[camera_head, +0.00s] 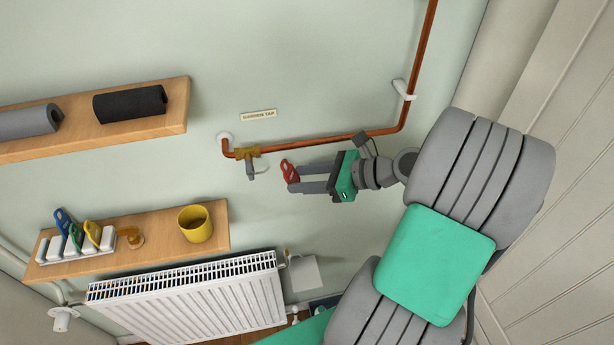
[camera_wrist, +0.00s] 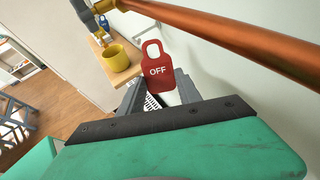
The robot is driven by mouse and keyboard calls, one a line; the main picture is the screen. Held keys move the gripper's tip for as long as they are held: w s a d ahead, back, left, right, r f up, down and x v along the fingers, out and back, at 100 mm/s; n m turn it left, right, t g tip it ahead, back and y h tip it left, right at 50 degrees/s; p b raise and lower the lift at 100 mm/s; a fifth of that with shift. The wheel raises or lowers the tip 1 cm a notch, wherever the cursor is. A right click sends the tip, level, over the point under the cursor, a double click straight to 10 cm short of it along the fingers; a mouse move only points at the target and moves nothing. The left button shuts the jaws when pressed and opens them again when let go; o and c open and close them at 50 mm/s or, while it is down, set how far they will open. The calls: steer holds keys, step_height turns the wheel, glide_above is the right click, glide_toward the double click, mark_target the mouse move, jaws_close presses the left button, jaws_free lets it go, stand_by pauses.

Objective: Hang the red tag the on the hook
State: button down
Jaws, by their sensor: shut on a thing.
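The red tag (camera_head: 288,171) is at the fingertips of my gripper (camera_head: 291,180), which is shut on it. In the wrist view the red tag (camera_wrist: 157,75) reads "OFF", with its loop and hole at the top and its lower end between my fingers (camera_wrist: 158,92). It is held in the air, apart from the wall. The brass tap (camera_head: 248,153) on the copper pipe is just left of and above the tag, below the "GARDEN TAP" label (camera_head: 258,115). A small pale piece (camera_head: 262,170) sticks out beside the tap; I cannot tell whether it is the hook.
The copper pipe (camera_head: 340,141) runs close above my gripper; it also crosses the wrist view (camera_wrist: 235,38). A lower shelf (camera_head: 160,250) holds a yellow mug (camera_head: 195,224) and a white rack (camera_head: 60,248) with blue, green and yellow tags. A radiator (camera_head: 190,300) is below.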

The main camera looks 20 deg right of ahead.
steer(key=shift+w+a+f, duration=0.1)
steer(key=shift+w+a, duration=0.1)
steer(key=shift+a, duration=0.85)
steer(key=shift+w+a+f, duration=0.1)
steer(key=shift+w+a, duration=0.05)
steer(key=shift+a, duration=0.85)
steer(key=shift+w+a+f, duration=0.15)
steer(key=shift+a+f, duration=0.25)
steer(key=shift+a, duration=0.3)
steer(key=shift+a, duration=0.1)
steer(key=shift+f, duration=0.1)
steer(key=c, duration=0.7)
jaws_free()
steer(key=shift+c, duration=0.2)
